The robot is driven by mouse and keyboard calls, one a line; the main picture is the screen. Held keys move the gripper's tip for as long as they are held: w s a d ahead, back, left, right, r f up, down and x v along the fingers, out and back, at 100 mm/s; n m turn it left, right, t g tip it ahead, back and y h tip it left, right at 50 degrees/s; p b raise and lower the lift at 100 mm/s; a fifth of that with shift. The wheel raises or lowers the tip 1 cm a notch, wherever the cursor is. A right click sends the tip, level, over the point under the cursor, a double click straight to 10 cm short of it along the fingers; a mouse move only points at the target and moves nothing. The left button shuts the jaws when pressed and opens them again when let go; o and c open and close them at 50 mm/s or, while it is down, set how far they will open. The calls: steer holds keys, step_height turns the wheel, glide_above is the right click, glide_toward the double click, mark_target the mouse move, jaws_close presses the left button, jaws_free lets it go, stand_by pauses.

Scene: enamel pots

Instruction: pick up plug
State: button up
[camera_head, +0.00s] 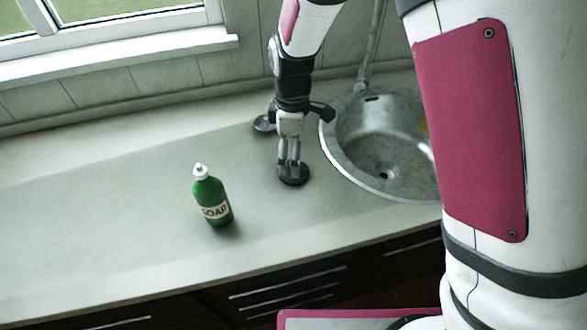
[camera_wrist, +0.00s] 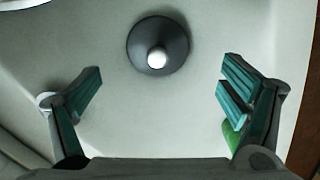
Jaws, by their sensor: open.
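The plug (camera_wrist: 175,62) is a dark grey disc with a pale round knob in its middle, lying on the counter in the wrist view. It lies toward the top of that picture, beyond my fingertips. I cannot tell the exact height of the fingertips above the counter.
A green soap bottle (camera_head: 211,198) stands left of my gripper; its edge shows beside one finger in the wrist view (camera_wrist: 231,138). A round metal sink (camera_head: 377,155) is to the right. The counter's left side is clear.

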mark_target(305, 170)
steer(key=shift+w+d+f+p, duration=0.1)
steer(key=shift+f+p, duration=0.05)
steer(key=shift+f, duration=1.4)
steer(key=shift+w+d+f+p, duration=0.1)
steer(key=shift+f+p, duration=0.05)
steer(key=shift+f, duration=1.4)
steer(key=c, duration=1.3)
